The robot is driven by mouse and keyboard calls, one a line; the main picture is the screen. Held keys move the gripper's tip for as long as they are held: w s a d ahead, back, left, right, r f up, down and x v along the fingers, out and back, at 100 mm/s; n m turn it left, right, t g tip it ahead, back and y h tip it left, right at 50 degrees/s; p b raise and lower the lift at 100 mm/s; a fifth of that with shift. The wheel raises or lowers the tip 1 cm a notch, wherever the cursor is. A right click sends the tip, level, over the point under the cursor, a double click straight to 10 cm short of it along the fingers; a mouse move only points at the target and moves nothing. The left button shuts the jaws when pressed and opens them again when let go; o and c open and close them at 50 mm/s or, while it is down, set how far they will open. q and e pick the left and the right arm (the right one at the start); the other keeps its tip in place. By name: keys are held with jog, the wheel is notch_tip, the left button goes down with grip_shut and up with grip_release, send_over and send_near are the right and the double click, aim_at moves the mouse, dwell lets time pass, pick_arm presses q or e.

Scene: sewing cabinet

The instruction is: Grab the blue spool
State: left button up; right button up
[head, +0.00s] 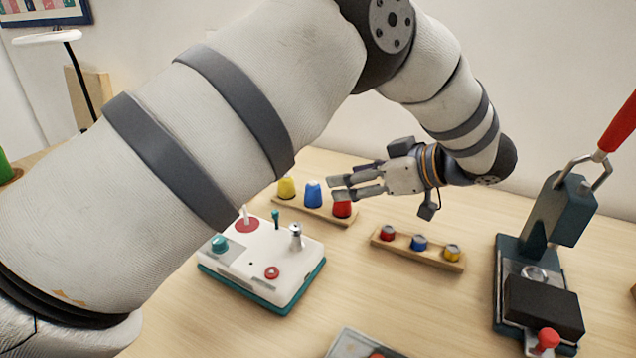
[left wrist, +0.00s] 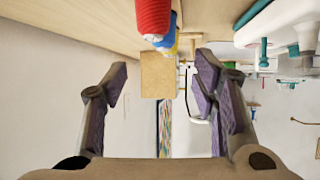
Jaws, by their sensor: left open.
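A blue spool (head: 313,194) stands upright on a wooden rack between a yellow spool (head: 286,188) and a red spool (head: 342,209). My left gripper (head: 337,188) is open and empty, to the right of the blue spool and close to the red one, with its fingers pointing left. In the left wrist view the blue spool (left wrist: 164,42) is partly hidden behind the red spool (left wrist: 153,18), above the gap between my open fingertips (left wrist: 163,72). A smaller blue spool (head: 419,243) sits on a second rack. My right gripper is not in view.
The second rack (head: 438,261) also holds small red and yellow spools. A white and teal device (head: 265,262) with knobs stands in front of the spools. A dark teal press (head: 535,280) with a red handle stands at the right.

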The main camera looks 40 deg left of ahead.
aim_at(319, 187)
pick_arm(q)
jog(key=x, duration=1)
jog(key=shift+s+a+f, duration=0.1)
jog(key=shift+s+f, duration=0.25)
jog(key=c, duration=1)
